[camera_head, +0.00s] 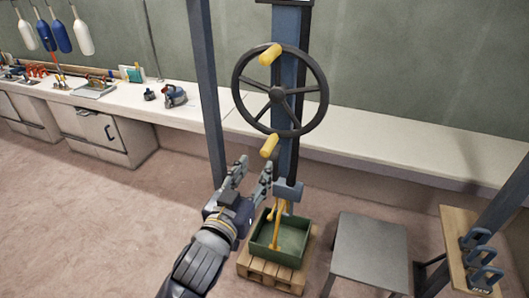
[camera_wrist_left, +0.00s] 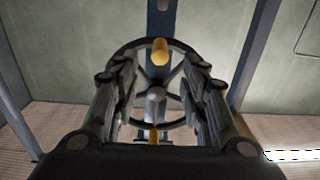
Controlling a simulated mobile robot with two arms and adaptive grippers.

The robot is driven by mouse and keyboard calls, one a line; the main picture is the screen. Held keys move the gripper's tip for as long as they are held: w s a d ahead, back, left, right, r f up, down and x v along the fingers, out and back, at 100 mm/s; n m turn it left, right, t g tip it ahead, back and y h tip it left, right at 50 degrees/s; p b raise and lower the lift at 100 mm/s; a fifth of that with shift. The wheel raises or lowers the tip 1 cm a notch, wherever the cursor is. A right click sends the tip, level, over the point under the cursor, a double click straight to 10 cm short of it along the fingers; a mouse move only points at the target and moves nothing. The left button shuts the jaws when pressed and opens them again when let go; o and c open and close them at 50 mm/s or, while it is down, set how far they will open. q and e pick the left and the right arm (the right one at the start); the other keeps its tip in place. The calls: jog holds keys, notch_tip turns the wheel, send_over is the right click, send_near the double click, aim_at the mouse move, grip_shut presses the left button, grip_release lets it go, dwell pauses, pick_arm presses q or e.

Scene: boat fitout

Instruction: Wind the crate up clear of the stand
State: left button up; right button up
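The green crate (camera_head: 279,238) sits on a wooden pallet stand (camera_head: 270,276), with a yellow hook or sling (camera_head: 279,222) above it. A black handwheel (camera_head: 317,87) with two yellow handles, an upper one (camera_head: 270,54) and a lower one (camera_head: 269,146), is mounted on a blue post. My left gripper (camera_head: 254,172) is open and empty, below and in front of the wheel, apart from the lower handle. In the left wrist view the wheel hub (camera_wrist_left: 155,96) and upper handle (camera_wrist_left: 160,51) show between the open fingers. My right gripper is not in view.
A grey table (camera_head: 369,252) stands right of the pallet. A wooden board with blue clamps (camera_head: 478,255) is at the far right. A long white bench (camera_head: 400,155) runs along the wall behind, with tools at its left. A blue column (camera_head: 207,90) stands left of the wheel.

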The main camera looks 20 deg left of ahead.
aim_at(268, 147)
pick_arm(q)
jog(key=shift+w+p, duration=0.4)
jog(key=shift+w, duration=4.8)
jog(key=shift+c, duration=0.6)
jog(key=c, duration=0.8)
